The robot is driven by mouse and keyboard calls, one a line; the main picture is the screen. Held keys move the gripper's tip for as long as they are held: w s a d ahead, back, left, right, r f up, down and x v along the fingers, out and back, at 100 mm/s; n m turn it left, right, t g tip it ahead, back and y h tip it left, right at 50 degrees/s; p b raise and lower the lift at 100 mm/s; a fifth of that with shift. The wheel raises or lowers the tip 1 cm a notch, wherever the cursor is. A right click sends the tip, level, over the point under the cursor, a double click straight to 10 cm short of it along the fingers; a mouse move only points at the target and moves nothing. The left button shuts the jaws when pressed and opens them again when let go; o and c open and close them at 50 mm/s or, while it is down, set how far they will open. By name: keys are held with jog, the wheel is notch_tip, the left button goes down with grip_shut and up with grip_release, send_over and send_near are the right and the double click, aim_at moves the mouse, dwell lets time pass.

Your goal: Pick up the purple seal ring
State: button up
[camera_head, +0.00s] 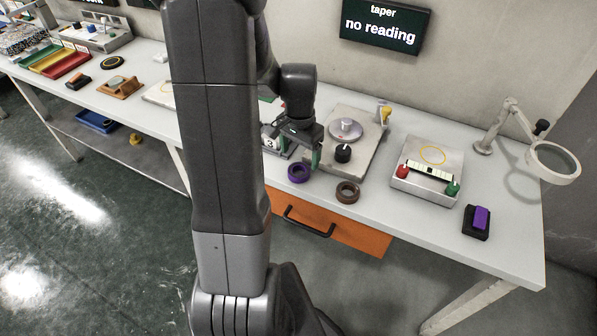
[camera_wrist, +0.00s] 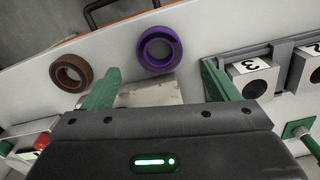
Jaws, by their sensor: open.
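The purple seal ring (camera_head: 298,173) lies flat on the white bench near its front edge, left of a brown ring (camera_head: 347,192). In the wrist view the purple ring (camera_wrist: 159,50) shows whole, just beyond and between my open fingers, and the brown ring (camera_wrist: 71,72) lies to its left. My gripper (camera_head: 303,145) is above the bench, just behind the purple ring in the head view. In the wrist view my gripper (camera_wrist: 165,85) has its two green fingers spread wide with nothing between them. The purple ring is apart from both fingers.
A numbered block rack (camera_wrist: 252,78) stands close to my right finger in the wrist view. A plate with a black knob (camera_head: 343,153) and a gauge box (camera_head: 428,168) stand to the right. An orange drawer (camera_head: 330,228) hangs below the front edge. A purple-topped block (camera_head: 479,220) lies far right.

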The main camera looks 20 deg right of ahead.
aim_at(299, 166)
jog(key=shift+s+a+f, duration=0.1)
jog(key=shift+f, duration=2.6)
jog(key=c, duration=1.1)
